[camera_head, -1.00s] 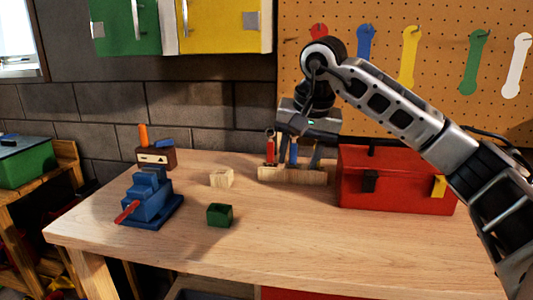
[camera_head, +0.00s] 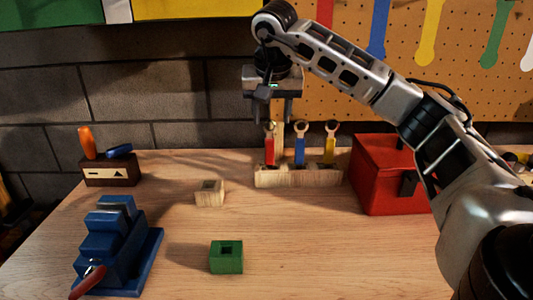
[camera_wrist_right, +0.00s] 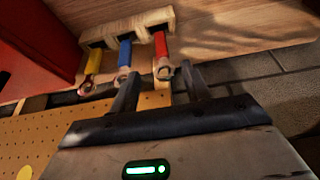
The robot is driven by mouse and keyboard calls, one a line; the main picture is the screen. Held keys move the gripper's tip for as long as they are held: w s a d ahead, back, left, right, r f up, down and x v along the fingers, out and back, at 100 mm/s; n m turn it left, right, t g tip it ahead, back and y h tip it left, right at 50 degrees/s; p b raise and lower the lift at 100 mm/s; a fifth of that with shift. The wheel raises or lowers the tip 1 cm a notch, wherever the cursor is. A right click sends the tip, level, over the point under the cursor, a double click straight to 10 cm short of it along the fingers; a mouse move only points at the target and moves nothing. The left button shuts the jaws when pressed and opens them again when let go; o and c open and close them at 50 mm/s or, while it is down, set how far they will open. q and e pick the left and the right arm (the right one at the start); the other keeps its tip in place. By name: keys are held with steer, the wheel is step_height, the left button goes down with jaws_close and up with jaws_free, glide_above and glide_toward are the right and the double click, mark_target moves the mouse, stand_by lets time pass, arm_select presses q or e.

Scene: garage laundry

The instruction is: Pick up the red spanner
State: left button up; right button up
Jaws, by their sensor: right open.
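The red spanner (camera_head: 269,150) stands upright at the left end of a wooden holder (camera_head: 300,179) on the workbench, its ring end up. A blue spanner (camera_head: 299,151) and a yellow spanner (camera_head: 330,149) stand beside it. My right gripper (camera_head: 271,116) is open and empty, pointing down above the red spanner in the head view. In the right wrist view the fingers (camera_wrist_right: 160,86) are apart, and the red spanner (camera_wrist_right: 161,48) shows just beyond the gap between them. I cannot tell whether they touch it. My left gripper is not in view.
A red toolbox (camera_head: 378,176) stands right of the holder. A small wooden block (camera_head: 209,193), a green block (camera_head: 226,258) and a blue vise (camera_head: 112,245) are to the left. A pegboard (camera_head: 350,95) is behind the bench. The front middle is clear.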

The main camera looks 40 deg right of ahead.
mark_target(270, 141)
steer(key=x, duration=1)
steer(key=shift+w+d+f+p, duration=0.1)
steer(key=shift+w+f+p, duration=0.05)
steer(key=shift+w+p, duration=0.15)
jaws_close()
